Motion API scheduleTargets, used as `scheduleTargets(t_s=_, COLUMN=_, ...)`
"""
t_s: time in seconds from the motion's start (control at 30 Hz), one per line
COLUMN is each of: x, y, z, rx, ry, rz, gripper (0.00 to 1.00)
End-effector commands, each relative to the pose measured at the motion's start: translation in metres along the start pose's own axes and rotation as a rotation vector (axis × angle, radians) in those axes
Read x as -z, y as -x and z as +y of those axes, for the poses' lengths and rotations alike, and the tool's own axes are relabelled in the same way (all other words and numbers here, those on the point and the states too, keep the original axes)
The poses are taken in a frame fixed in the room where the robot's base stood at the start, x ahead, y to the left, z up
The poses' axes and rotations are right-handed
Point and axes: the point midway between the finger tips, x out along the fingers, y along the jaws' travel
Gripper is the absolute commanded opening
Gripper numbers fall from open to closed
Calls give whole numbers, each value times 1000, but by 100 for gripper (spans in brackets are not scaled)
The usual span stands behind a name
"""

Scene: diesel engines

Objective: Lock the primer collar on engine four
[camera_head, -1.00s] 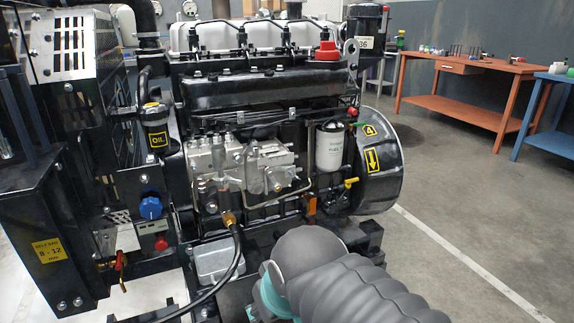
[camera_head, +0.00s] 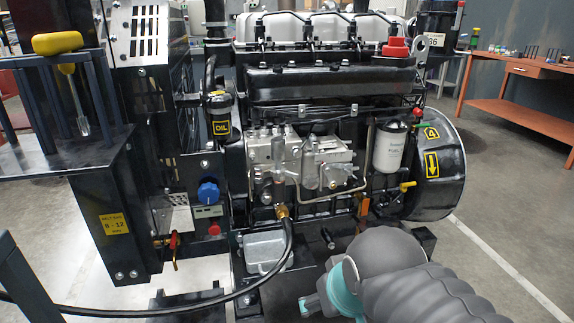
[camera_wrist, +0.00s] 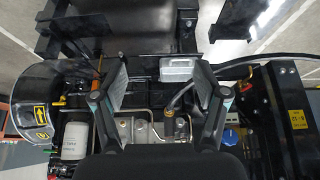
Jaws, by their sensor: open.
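The engine (camera_head: 315,85) carries a yellow 4 plate (camera_head: 431,133) on its round housing at the right. A silver fuel pump (camera_head: 300,155) sits on its side. A brass fitting (camera_head: 282,212) at the pump's lower left joins a black hose; it also shows in the wrist view (camera_wrist: 168,114). I cannot tell which part is the primer collar or whether it is locked. In the wrist view my gripper (camera_wrist: 160,80) is open and empty, its fingers spread before the engine side. In the head view my arm's grey sleeve is low at right; the fingers cannot be made out.
The black hose (camera_head: 270,277) sweeps down and left across the front. A grey box (camera_head: 265,248) stands below the pump. A white filter (camera_head: 389,148) and yellow tap (camera_head: 407,187) are to the right. A yellow-handled tool (camera_head: 58,43) is on the black stand at left. Open floor lies right.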

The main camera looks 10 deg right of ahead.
Motion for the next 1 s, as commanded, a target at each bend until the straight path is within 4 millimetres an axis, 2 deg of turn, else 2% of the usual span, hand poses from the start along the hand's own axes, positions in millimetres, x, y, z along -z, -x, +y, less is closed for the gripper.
scheduleTargets(t_s=0.03, x=1, y=0, z=0, rx=0, ry=-1, rz=0, gripper=55)
scheduleTargets(t_s=0.17, x=12, y=6, z=0, rx=-4, ry=-17, rz=-8, gripper=22)
scheduleTargets(t_s=0.2, x=19, y=9, z=1, rx=-7, ry=-28, rz=-13, gripper=12)
scheduleTargets(t_s=0.27, x=33, y=14, z=1, rx=-13, ry=-49, rz=-22, gripper=0)
scheduleTargets(t_s=0.63, x=145, y=45, z=6, rx=-87, ry=-249, rz=-93, gripper=0)
scheduleTargets(t_s=1.0, x=253, y=51, z=6, rx=-191, ry=-470, rz=-138, gripper=0)
